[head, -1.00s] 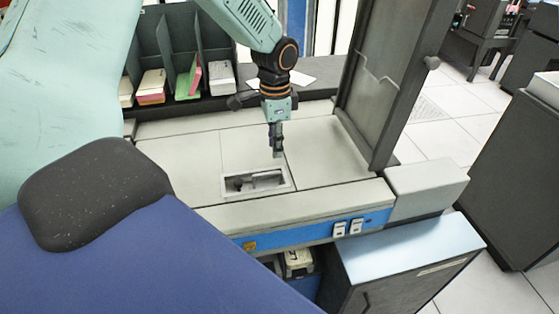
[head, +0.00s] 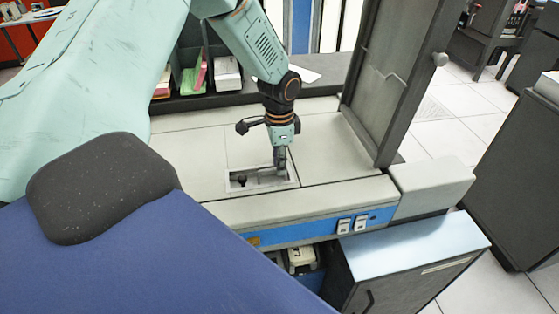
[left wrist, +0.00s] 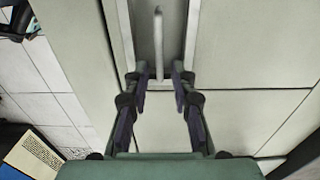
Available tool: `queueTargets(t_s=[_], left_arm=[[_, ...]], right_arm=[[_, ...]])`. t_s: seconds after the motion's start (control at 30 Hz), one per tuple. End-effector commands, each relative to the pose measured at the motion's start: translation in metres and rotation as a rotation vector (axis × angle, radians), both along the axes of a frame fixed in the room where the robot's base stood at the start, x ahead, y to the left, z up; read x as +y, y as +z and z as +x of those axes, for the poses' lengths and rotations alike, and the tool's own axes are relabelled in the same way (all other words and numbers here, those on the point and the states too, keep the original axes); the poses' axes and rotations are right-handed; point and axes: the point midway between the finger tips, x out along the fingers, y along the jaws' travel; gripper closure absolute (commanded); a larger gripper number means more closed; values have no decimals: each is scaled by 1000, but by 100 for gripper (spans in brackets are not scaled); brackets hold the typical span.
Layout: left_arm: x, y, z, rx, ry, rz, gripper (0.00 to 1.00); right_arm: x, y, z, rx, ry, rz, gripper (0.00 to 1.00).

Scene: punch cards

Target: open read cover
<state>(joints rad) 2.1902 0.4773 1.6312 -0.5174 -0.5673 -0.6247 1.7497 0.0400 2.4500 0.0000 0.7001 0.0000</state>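The pale grey machine top (head: 190,172) has seams that divide it into panels. I cannot tell for sure which panel is the read cover. A framed rectangular recess (head: 240,183) lies near the front edge. In the left wrist view, a pale bar (left wrist: 158,40) stands out in a grey recess (left wrist: 171,35). My left gripper (head: 281,165) points down at the right part of the recess. In the left wrist view my left gripper (left wrist: 159,76) is open, its fingers apart on either side of the bar's near end. Contact cannot be told. My right gripper is not in view.
A dark upright panel (head: 385,90) with a knob stands to the right of the gripper. Card stacks (head: 227,72) sit in dark slots behind. A blue strip with switches (head: 352,226) runs along the front. A grey block (head: 432,188) is at the right corner.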

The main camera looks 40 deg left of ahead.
Motion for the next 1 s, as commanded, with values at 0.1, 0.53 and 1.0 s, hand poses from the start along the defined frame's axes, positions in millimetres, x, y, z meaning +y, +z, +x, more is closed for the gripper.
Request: queueTargets(t_s=[0.1,0.53,1.0], left_arm=[[0,0,0,0,0,0,88],[0,0,0,0,0,0,100],[3,8,2,14,4,-13,100]], right_arm=[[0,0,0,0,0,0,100],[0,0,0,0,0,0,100],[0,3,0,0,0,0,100]])
